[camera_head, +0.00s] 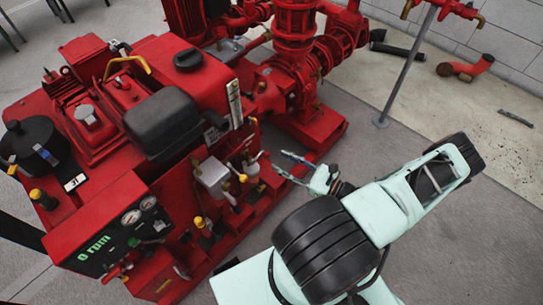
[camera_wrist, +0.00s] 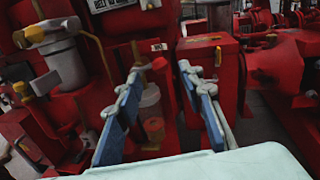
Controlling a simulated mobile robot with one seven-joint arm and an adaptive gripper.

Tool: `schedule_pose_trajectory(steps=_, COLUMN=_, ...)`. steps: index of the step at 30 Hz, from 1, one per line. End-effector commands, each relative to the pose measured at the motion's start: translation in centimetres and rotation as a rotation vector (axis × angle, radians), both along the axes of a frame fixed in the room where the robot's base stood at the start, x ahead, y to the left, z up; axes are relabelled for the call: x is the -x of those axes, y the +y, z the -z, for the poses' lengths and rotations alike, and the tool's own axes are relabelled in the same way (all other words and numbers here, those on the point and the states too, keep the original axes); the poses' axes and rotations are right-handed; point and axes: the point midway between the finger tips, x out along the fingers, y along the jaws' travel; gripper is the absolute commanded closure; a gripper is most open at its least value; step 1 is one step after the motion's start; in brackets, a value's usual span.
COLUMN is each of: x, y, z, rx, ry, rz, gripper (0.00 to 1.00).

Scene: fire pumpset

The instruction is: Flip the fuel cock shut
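The fuel cock cannot be told for certain among the small fittings on the red pumpset (camera_head: 130,185). Several yellow-tipped fittings show on its near side, one a small yellow fitting (camera_head: 243,178) beside a grey canister (camera_head: 212,174). A grey canister with a brass-coloured top (camera_wrist: 62,58) is at the left in the wrist view, left of my fingers. My gripper (camera_head: 281,163) is open and empty to the right of these fittings. In the wrist view my gripper (camera_wrist: 160,72) has its blue fingers spread, with a red upright part and a pale cup (camera_wrist: 150,96) seen between them.
A red box-shaped part (camera_wrist: 208,65) stands behind the right finger in the wrist view. The gauge panel (camera_head: 120,232) is at the lower left. Red pump pipework (camera_head: 293,50) rises behind.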

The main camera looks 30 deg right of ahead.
Motion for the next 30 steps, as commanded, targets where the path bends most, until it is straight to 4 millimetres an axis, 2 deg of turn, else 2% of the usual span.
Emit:
schedule_pose_trajectory(steps=3, x=-1.9, y=1.2, z=0.0, rx=-0.002, ry=0.000, rz=-0.002, gripper=0.64)
schedule_pose_trajectory(steps=9, x=-3.8, y=2.3, z=0.1, rx=0.001, ry=0.001, rz=-0.001, gripper=0.64)
schedule_pose_trajectory(steps=20, x=-4.3, y=2.6, z=0.0, rx=0.001, ry=0.002, rz=-0.001, gripper=0.64)
schedule_pose_trajectory(steps=30, x=-4.2, y=2.6, z=0.0, rx=0.001, ry=0.002, rz=-0.001, gripper=1.00)
